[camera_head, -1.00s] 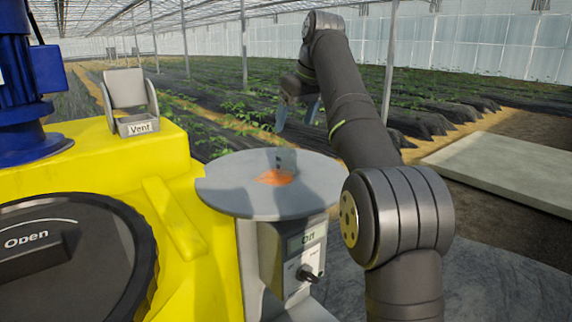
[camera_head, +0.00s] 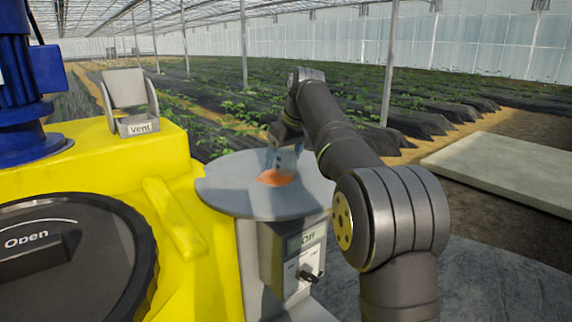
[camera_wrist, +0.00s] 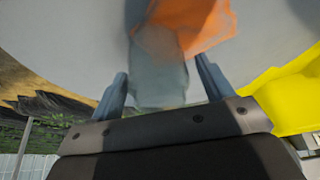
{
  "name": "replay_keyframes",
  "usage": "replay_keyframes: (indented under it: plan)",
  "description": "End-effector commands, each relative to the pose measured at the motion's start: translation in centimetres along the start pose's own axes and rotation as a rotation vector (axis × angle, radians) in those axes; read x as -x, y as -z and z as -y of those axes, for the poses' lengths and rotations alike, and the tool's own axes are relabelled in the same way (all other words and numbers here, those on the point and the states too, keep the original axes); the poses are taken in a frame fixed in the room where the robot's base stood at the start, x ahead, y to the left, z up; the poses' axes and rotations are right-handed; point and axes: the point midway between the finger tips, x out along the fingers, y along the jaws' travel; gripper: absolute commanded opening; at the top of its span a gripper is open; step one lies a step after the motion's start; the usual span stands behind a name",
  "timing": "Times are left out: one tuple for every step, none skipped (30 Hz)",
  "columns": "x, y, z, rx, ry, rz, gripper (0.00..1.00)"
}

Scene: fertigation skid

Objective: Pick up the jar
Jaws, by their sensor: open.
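The jar looks like a pale, see-through grey shape (camera_wrist: 160,82) between my two fingers in the wrist view. My gripper (camera_wrist: 160,84) is open, with one finger on each side of it and a gap that seems to remain. In the head view my gripper (camera_head: 285,158) is low over the round grey table (camera_head: 235,200), and its fingers largely hide the jar. An orange patch (camera_head: 275,177) lies on the table beside or under the jar. It also shows in the wrist view (camera_wrist: 195,28).
A control box (camera_head: 300,255) reading "Off", with a knob, is below the table. The yellow tank (camera_head: 90,180), with a black lid marked "Open" (camera_head: 60,250), is left of it. A grey bracket marked "Vent" (camera_head: 130,100) and a blue motor (camera_head: 25,90) stand on the tank.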

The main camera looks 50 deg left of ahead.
Motion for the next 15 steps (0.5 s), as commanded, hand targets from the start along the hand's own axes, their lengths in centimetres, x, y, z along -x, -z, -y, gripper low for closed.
replay_keyframes:
  plan:
    - [-0.03,0.01,0.00,0.000,0.000,0.000,0.73]
    - [-0.03,0.01,0.00,0.000,0.000,0.000,0.73]
    - [-0.02,0.01,-0.01,0.000,0.000,0.000,0.73]
    - [-0.02,0.01,-0.01,0.000,0.000,0.000,0.73]
    - [-0.01,0.00,-0.01,0.000,0.000,0.000,0.73]
    - [-0.01,0.00,-0.01,0.000,0.000,0.000,0.67]
    - [-0.01,0.00,-0.01,0.000,0.000,0.000,0.61]
    - [0.00,0.00,-0.01,0.000,0.000,0.000,0.56]
    - [0.00,0.00,-0.01,0.000,0.000,0.000,0.48]
    - [0.00,0.00,-0.01,0.000,0.000,0.000,0.42]
    - [0.00,0.00,-0.01,0.000,0.000,0.000,0.36]
    - [0.00,0.00,-0.01,0.000,0.000,0.000,0.28]
    - [0.00,0.00,-0.01,0.000,0.000,0.000,0.28]
    - [0.01,0.00,-0.01,0.000,0.000,0.000,0.28]
    - [0.02,0.00,-0.01,0.000,0.000,0.000,0.27]
